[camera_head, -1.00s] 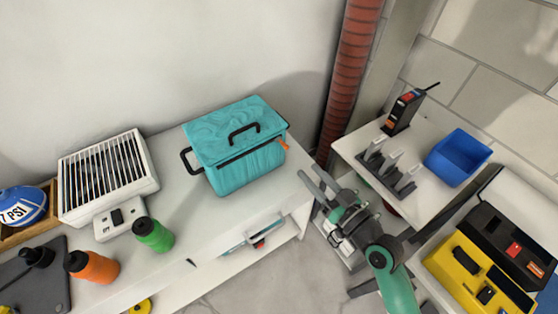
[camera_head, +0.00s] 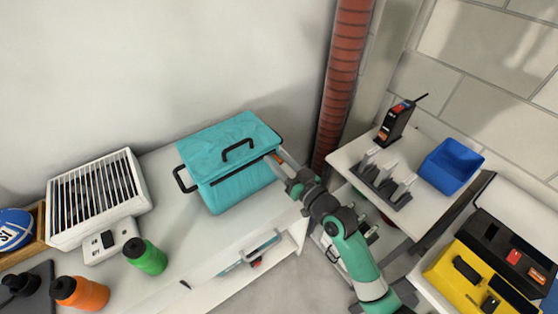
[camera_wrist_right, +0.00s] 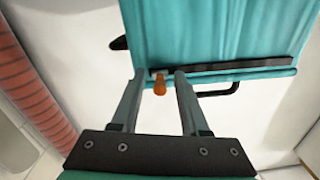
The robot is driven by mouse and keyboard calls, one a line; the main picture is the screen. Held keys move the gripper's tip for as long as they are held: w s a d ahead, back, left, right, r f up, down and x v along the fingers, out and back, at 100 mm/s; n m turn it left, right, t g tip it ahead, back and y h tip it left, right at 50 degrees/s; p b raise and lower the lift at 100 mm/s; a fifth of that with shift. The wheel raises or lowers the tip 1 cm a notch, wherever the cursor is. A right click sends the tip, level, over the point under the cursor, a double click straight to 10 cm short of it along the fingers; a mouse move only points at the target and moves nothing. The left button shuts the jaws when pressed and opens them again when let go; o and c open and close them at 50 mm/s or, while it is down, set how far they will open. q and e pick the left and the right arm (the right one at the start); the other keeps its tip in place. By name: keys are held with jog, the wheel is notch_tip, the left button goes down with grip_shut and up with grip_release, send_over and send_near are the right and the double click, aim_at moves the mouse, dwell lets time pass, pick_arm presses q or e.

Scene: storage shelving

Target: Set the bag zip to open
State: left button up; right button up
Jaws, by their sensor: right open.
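The teal bag (camera_head: 240,186) stands on the white shelf top, its lid closed, with a black handle on top and another on its left side. It also shows in the right wrist view (camera_wrist_right: 215,35). A dark zip line (camera_wrist_right: 235,66) runs below the lid. The orange zip pull (camera_wrist_right: 160,85) is at the right end of the zip in the head view. My right gripper (camera_head: 277,162) is open at that end of the bag. In the right wrist view its fingers (camera_wrist_right: 159,76) stand on both sides of the pull, with gaps visible. My left gripper is out of view.
A white slatted heater (camera_head: 95,200), a green bottle (camera_head: 146,257) and an orange bottle (camera_head: 80,293) stand left of the bag. A red pipe (camera_head: 342,85) rises behind my right arm. A side shelf holds a blue bin (camera_head: 450,167) and a black radio (camera_head: 394,123).

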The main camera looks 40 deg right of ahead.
jog(key=shift+c, duration=0.2)
grip_shut()
dwell(1.1)
